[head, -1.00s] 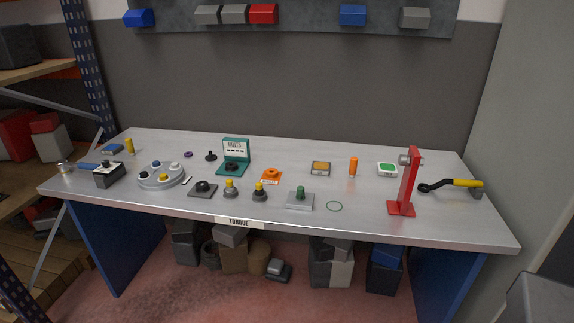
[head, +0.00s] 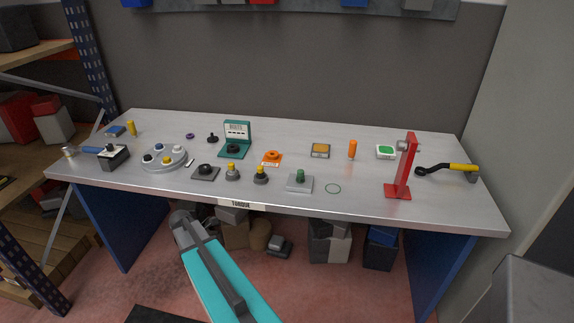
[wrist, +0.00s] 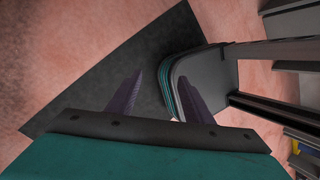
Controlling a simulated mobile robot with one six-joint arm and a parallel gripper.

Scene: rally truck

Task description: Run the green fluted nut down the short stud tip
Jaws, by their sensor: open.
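The green fluted nut (head: 300,174) shows as a small dark green upright piece on a grey square base plate (head: 306,187) near the bench's front edge. It is too small to tell how it sits on the stud, and the stud tip cannot be made out. My gripper (wrist: 158,92) is open and empty in the wrist view, its two dark fingers apart above the floor. In the head view my teal arm rises from the bottom, below and in front of the bench, well away from the nut.
The bench's front edge (head: 242,204) lies between my arm and the nut. Boxes sit underneath.

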